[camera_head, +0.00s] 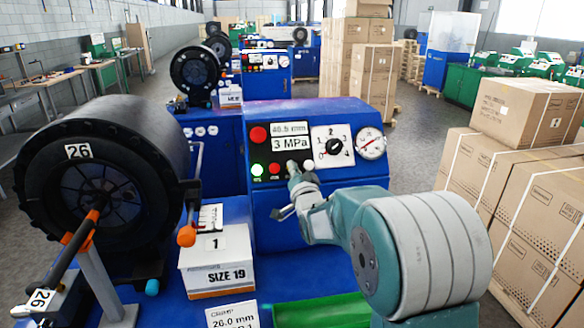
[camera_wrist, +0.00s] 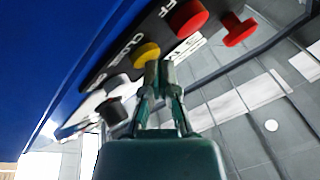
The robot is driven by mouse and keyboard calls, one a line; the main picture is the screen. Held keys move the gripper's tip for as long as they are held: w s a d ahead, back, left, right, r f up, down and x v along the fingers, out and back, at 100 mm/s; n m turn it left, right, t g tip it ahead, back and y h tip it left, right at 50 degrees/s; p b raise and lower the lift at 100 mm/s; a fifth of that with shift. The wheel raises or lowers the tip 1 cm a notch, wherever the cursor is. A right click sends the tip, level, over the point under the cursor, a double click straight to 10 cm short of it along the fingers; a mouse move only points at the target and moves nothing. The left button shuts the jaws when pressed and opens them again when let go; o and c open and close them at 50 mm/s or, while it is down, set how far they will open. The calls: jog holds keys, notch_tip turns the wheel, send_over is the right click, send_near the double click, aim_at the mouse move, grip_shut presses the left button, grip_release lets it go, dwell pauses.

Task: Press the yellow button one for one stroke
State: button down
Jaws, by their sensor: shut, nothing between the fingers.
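The yellow button (camera_wrist: 147,53) sits on the dark control panel in the wrist view, beside a label that reads CLOSE. My gripper (camera_wrist: 158,72) is shut and empty. Its fingertips are right at the button and overlap its lower edge in the picture; I cannot tell whether they touch. In the head view my gripper (camera_head: 293,172) is at the panel (camera_head: 259,150) of the blue machine, below the 3 MPa display. The yellow button is not visible there, and my gripper covers that part of the button row.
A dial (camera_head: 333,146) and gauge (camera_head: 371,143) are to the right. A SIZE 19 box (camera_head: 217,268) stands left.

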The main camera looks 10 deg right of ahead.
jog(key=shift+s, duration=0.1)
jog(key=shift+s+r, duration=0.45)
jog(key=shift+s, duration=0.2)
jog(key=s+r, duration=0.2)
jog(key=s, duration=0.2)
jog(key=shift+s+r, duration=0.1)
jog(key=shift+r, duration=0.3)
dwell(2.1)
jog(key=s+f+n+g, duration=0.2)
jog(key=s+g, duration=0.3)
jog(key=s, duration=0.7)
jog(key=s+f+n+g+h, duration=0.1)
jog(key=s+f+g, duration=0.3)
jog(key=s, duration=0.8)
jog(key=s+f+n+g, duration=0.3)
jog(key=s+n+g, duration=0.1)
jog(key=s, duration=0.8)
jog(key=shift+f+g, duration=0.4)
jog(key=shift+g, duration=0.5)
